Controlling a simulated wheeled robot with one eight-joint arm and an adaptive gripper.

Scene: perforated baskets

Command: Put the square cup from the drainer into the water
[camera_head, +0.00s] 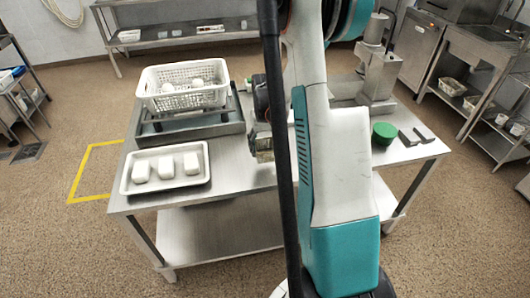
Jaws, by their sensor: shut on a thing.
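A white perforated basket (160,102) stands on a dark rack over a shallow steel tray (190,130) at the left of the steel table. A few white rounded items lie in the basket; I cannot make out a square cup among them. My gripper (262,148) points down just right of the tray, above the table, partly hidden by my arm. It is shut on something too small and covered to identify. A steel container (345,91) stands behind my arm at the right; its inside is hidden, and I see no clear water surface.
A white tray (200,184) with three white blocks lies at the table's (235,186) front left. Some bare table shows between the white tray and my arm.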

